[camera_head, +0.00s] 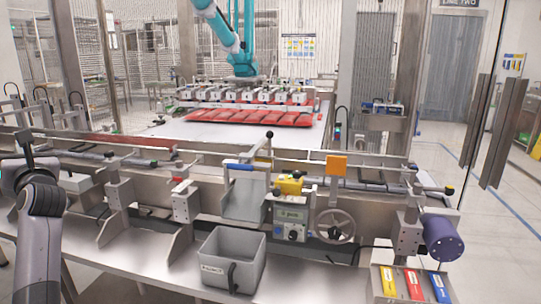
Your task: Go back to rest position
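Part of my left arm shows at the left edge of the head view, in front of the machine's left end. Its grey links rise from the bottom left corner to a dark joint. I cannot make out gripper fingers on it, and its far end runs to the picture's edge. My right arm and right gripper are not in view. No part of my arms that shows is seen holding anything.
A metal conveyor machine has a handwheel (334,225), a control box (291,222) and a purple motor (443,236). A grey bin (231,259) stands on the front shelf. Behind, a teal robot arm (224,32) holds a picker head (245,90) over red packs (255,116).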

